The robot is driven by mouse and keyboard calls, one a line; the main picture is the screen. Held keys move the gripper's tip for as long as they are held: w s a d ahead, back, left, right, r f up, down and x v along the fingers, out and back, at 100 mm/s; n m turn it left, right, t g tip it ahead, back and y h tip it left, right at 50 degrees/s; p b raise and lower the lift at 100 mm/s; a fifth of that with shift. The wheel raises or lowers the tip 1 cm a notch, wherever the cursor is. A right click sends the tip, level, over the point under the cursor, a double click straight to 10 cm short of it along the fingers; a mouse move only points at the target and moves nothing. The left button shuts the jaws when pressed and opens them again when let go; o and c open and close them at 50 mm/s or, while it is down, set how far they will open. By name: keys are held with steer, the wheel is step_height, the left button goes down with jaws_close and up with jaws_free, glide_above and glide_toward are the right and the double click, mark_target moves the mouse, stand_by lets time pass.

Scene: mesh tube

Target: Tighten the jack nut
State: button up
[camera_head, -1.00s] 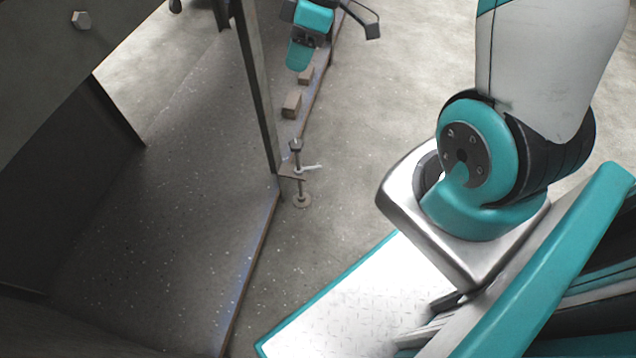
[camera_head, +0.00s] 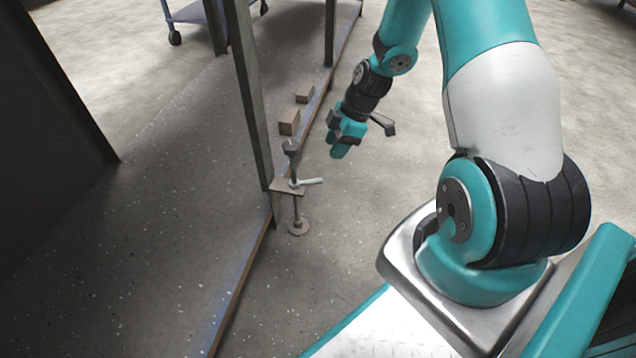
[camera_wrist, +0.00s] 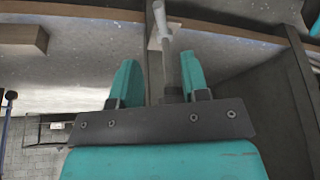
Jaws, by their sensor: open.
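The jack stands at the edge of the frame, with an upright screw (camera_head: 297,208), a round foot (camera_head: 298,229) on the floor and a head (camera_head: 291,147) on top. The jack nut's pale handle (camera_head: 311,181) points right, just above the bracket plate (camera_head: 285,187). My gripper (camera_head: 338,152) is open and empty, above and to the right of the jack, apart from it. In the wrist view, the pale handle (camera_wrist: 163,22) appears beyond and between my open fingertips (camera_wrist: 160,75). The nut's body is too small to make out.
Wooden blocks (camera_head: 289,122) lie on the frame's edge behind the jack. A dark upright post (camera_head: 250,90) stands just left of the jack. A wheeled cart (camera_head: 196,12) is at the back. The floor right of the jack is clear.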

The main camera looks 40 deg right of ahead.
mark_target(318, 179)
steer(key=b+x, duration=0.5)
steer(key=x, duration=0.6)
steer(key=shift+a+f, duration=0.1)
steer(key=shift+f, duration=0.15)
jaws_close()
